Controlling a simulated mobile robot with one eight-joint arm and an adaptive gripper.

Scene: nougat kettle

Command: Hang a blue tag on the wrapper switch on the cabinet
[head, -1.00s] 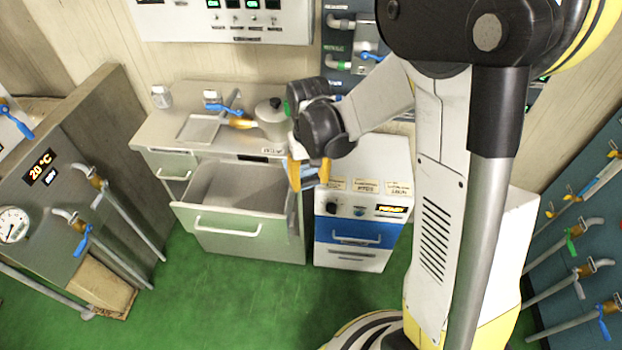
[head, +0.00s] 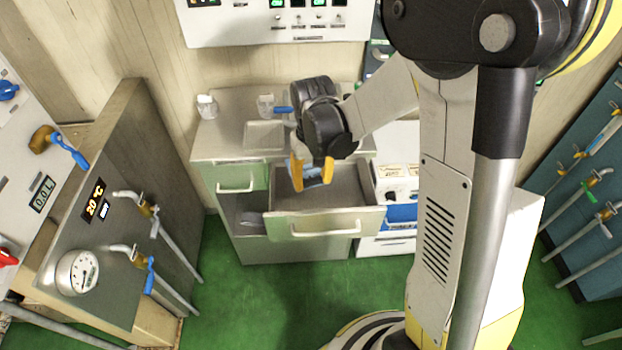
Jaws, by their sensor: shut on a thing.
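My gripper (head: 312,177), with orange fingers, is in the middle of the head view, pointing down above the open drawer (head: 318,226) of the counter. It is shut on a small blue thing (head: 318,176), which looks like a blue tag and is mostly hidden between the fingers. The white and blue cabinet (head: 402,216) stands right of the drawer, partly hidden behind my arm. A wall cabinet (head: 290,30) with green displays and several small switches hangs at the top. I cannot tell which switch is the wrapper switch; labels are too small to read.
The counter (head: 225,135) holds small jars and a tray (head: 265,134). A smaller drawer (head: 236,178) is at its upper left. A grey panel with a gauge (head: 78,272) and valves stands left; teal pipe panels (head: 590,190) stand right. The green floor (head: 290,300) in front is clear.

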